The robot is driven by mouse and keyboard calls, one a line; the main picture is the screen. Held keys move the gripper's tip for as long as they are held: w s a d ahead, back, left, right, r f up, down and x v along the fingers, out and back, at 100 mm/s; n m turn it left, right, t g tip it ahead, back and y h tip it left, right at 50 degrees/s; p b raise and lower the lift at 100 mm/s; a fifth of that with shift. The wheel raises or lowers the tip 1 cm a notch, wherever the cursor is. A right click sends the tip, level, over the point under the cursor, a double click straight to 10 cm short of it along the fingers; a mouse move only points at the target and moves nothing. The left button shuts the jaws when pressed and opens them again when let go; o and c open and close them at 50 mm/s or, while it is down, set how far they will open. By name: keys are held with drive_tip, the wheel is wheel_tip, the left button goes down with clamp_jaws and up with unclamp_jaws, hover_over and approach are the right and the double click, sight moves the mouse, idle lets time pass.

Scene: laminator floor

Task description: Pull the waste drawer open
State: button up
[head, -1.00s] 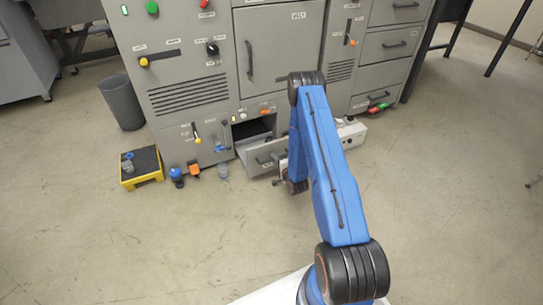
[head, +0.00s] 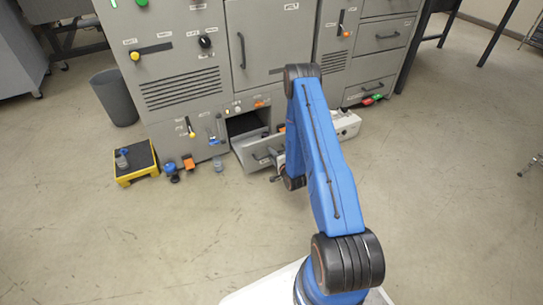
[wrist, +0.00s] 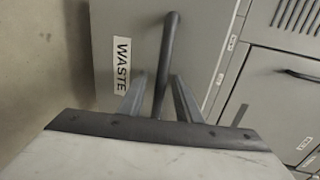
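The waste drawer (head: 246,155) is at the bottom of the grey machine in the head view. It stands pulled out, with a dark opening behind its front. My arm hides part of its right side. In the wrist view its grey front (wrist: 190,62) bears a WASTE label, and its dark bar handle (wrist: 168,45) runs between my fingers. My gripper (wrist: 158,76) has one finger on each side of the handle. A gap shows between the left finger and the bar; the right fingertip looks close to it. The fingers appear apart, not clamped.
A yellow step platform (head: 136,163) and a grey bin (head: 115,97) stand on the left. Small blue and orange items (head: 188,163) are on the floor by the machine. A white box (head: 346,124) is right of my arm. The floor in front is clear.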

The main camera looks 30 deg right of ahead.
drive_tip(key=v, duration=1.7)
drive_tip(key=shift+s, duration=0.25)
